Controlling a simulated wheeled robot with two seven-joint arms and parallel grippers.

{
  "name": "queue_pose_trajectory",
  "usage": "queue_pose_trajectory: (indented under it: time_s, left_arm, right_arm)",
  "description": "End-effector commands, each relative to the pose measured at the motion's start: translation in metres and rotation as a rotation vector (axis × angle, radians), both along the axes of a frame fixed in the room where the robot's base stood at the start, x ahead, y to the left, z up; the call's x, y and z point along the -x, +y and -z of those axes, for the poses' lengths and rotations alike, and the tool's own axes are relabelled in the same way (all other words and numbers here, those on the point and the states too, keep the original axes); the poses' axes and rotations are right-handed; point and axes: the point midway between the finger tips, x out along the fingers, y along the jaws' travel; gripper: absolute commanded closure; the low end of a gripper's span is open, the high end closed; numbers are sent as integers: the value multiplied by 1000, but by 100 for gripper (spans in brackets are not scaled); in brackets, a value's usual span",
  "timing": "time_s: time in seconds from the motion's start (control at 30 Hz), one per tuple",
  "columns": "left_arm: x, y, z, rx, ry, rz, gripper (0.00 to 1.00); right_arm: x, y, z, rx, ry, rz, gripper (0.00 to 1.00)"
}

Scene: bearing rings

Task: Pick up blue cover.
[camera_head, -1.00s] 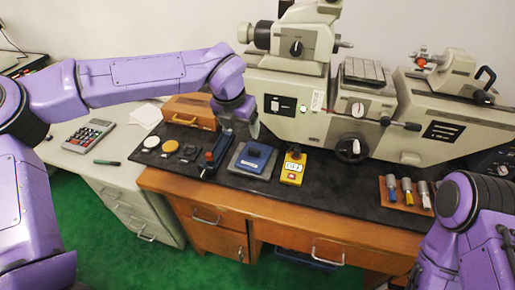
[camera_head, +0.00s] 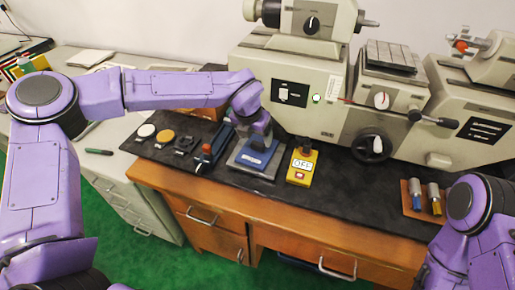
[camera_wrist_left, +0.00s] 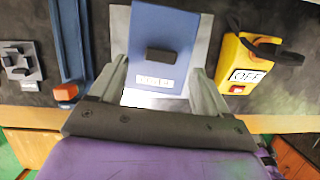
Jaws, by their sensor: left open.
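The blue cover (camera_head: 254,157) lies on a grey plate on the dark bench mat, with a dark block handle and a white label on top. It also shows in the left wrist view (camera_wrist_left: 180,28), with its dark handle between and beyond my fingers. My left gripper (camera_wrist_left: 164,75) is open and empty, its two fingers apart. In the head view my left gripper (camera_head: 262,138) is just above the cover and hides part of its handle. My right arm is at the lower right; its gripper is out of the picture.
A yellow box marked OFF (camera_head: 302,166) stands close to the right of the cover. A blue tool with a red end (camera_head: 209,155) lies to the left. A large beige machine (camera_head: 310,95) stands behind.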

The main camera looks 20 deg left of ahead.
Motion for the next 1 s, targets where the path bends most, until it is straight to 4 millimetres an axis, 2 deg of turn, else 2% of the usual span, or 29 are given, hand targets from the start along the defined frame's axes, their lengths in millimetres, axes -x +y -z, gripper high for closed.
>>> queue_pose_trajectory:
  time_s: [0.07, 0.2, 0.47, 0.6, 0.67, 1.0]
  left_arm:
    - [-5, -2, 10, -2, 6, 2, 23]
    - [-12, -2, 32, -1, 3, 1, 23]
    - [-13, -2, 37, 0, 1, 0, 23]
    - [-13, -2, 37, 0, 1, 0, 69]
    - [-13, -2, 37, 0, 1, 0, 88]
    - [-14, -2, 33, 0, -1, 0, 88]
  right_arm:
    - [0, 0, -12, 0, 0, 0, 71]
    - [0, 0, -15, 0, 0, 0, 71]
    - [0, 0, -14, 0, 0, 0, 71]
    - [0, 0, -14, 0, 0, 0, 71]
    - [0, 0, -14, 0, 0, 0, 71]
    - [0, 0, -12, 0, 0, 0, 71]
